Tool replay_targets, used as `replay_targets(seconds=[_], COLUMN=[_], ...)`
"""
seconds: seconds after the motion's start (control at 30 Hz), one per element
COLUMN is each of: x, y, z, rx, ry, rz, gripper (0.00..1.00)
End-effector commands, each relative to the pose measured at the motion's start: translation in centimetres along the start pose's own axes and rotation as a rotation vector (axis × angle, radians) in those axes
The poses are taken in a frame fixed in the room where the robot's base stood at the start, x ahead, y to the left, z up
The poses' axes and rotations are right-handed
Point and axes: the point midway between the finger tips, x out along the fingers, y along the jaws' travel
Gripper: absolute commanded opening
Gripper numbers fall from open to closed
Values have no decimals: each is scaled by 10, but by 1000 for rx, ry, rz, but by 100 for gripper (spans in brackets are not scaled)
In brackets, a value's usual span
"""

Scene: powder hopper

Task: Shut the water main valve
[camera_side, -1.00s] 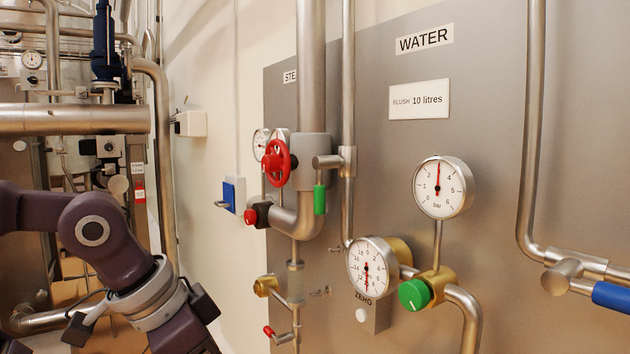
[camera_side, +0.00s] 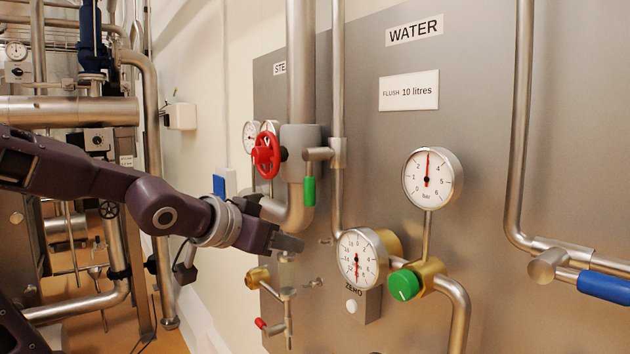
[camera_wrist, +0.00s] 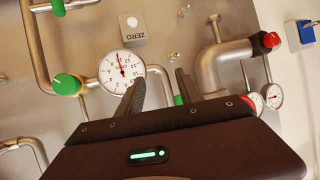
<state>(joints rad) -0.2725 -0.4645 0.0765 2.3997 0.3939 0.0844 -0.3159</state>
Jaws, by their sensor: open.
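The panel marked WATER carries several valves, and no label shows which is the main. One valve has a blue lever handle (camera_side: 605,286) at the right edge of the side view, lying along its pipe. A green round knob (camera_side: 403,285) sits on a brass body below the upper dial; it also shows in the wrist view (camera_wrist: 67,84). A green lever handle (camera_side: 309,191) hangs down at the left of the panel. My gripper (camera_side: 292,243) is in front of the panel, below that green lever and left of the lower dial. In the wrist view its fingers (camera_wrist: 160,82) are apart and empty.
The lower dial (camera_side: 358,256) with its ZERO box (camera_side: 367,306) is close right of my gripper. A red handwheel (camera_side: 266,156) and steel pipe (camera_side: 301,70) stand above it. The panel between the upper dial (camera_side: 432,178) and right pipe (camera_side: 518,150) is bare.

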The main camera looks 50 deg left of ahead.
Motion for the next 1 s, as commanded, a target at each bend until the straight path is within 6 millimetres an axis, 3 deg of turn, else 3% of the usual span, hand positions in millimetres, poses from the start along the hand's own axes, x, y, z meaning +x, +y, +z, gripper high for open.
replay_targets(seconds=[0.03,0.1,0.2,0.37,0.7,1.0], x=[18,33,42,48,100,106], y=[-16,-28,-33,-32,-25,-24], z=[-28,-62,-88,-103,-128,-131], rx=[-16,-24,-25,-24,-24,-23], ry=[107,252,379,444,445,447], rz=[-16,8,68,120,122,122], gripper=[43,43,43,43,43,43])
